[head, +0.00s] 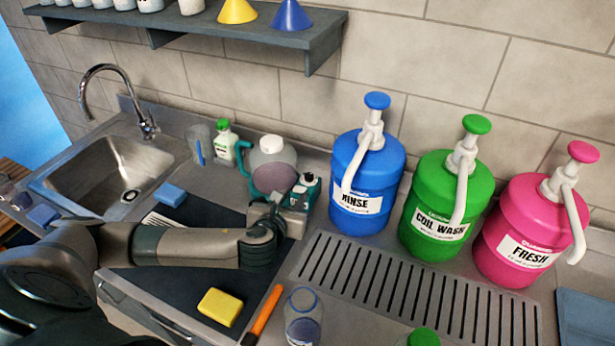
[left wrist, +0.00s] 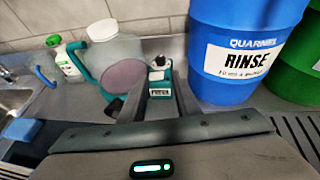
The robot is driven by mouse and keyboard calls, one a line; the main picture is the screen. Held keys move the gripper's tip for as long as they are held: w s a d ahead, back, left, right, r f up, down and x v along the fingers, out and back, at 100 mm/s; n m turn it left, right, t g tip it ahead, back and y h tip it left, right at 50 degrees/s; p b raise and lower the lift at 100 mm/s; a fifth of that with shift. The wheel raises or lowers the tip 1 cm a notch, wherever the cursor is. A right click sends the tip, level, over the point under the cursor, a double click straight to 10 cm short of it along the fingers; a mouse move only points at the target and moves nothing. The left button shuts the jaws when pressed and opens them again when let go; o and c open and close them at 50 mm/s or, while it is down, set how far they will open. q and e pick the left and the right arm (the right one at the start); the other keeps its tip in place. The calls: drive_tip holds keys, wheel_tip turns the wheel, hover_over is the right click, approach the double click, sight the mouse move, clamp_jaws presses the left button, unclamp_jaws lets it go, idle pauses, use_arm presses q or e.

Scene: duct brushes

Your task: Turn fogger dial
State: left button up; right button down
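The fogger stands on the counter against the back wall. Its pale translucent tank (head: 270,170) has a teal handle, and its teal and white head unit (head: 306,188) is at the right. In the left wrist view the tank (left wrist: 112,62) is left of centre and the small unit (left wrist: 159,76) is near the middle. I cannot clearly make out the dial. My left gripper (head: 287,205) is at the front of the unit. In the left wrist view its two fingers (left wrist: 161,98) are apart, with the unit between or just beyond them; contact is unclear. My right gripper is out of view.
A blue RINSE jug (head: 364,182) stands close to the right of the fogger, with green (head: 436,200) and pink (head: 528,225) jugs further right. A green-capped bottle (head: 225,143) is at the left. A yellow sponge (head: 220,306) and orange-handled tool (head: 264,311) lie in front.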

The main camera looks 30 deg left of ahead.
sight(309, 175)
use_arm(q)
drive_tip(key=p+x, duration=0.3)
drive_tip(key=x, duration=1.1)
drive_tip(key=shift+p, duration=0.3)
drive_tip(key=shift+x, duration=0.95)
clamp_jaws()
